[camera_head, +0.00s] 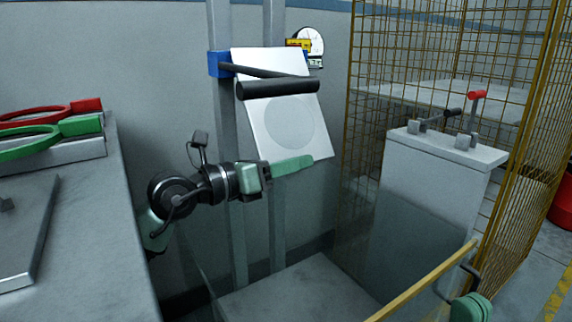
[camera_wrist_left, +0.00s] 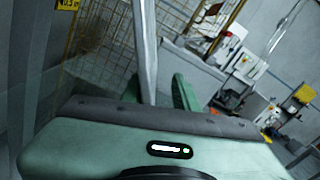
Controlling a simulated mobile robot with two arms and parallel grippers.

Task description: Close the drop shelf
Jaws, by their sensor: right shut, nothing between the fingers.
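A tilted white panel (camera_head: 288,128) with a pale grey circle hangs at the two grey posts; it appears to be the drop shelf. A dark roller (camera_head: 278,90) and a thin dark rod cross its upper part, by a blue bracket (camera_head: 219,64). My left gripper (camera_head: 303,163) overlaps the panel's lower edge in the head view; contact is unclear. Its green fingers (camera_wrist_left: 180,95) show in the left wrist view beside a narrow pale strip (camera_wrist_left: 145,45); their gap is unclear. My right gripper (camera_head: 470,306) is shut and empty at the bottom right, partly cut off.
A grey bench (camera_head: 95,235) at the left carries red (camera_head: 60,110) and green (camera_head: 60,132) handled tools. A yellow mesh fence (camera_head: 395,45) and a grey cabinet (camera_head: 425,190) with levers stand at the right. A yellow rail (camera_head: 425,282) slants across the lower right.

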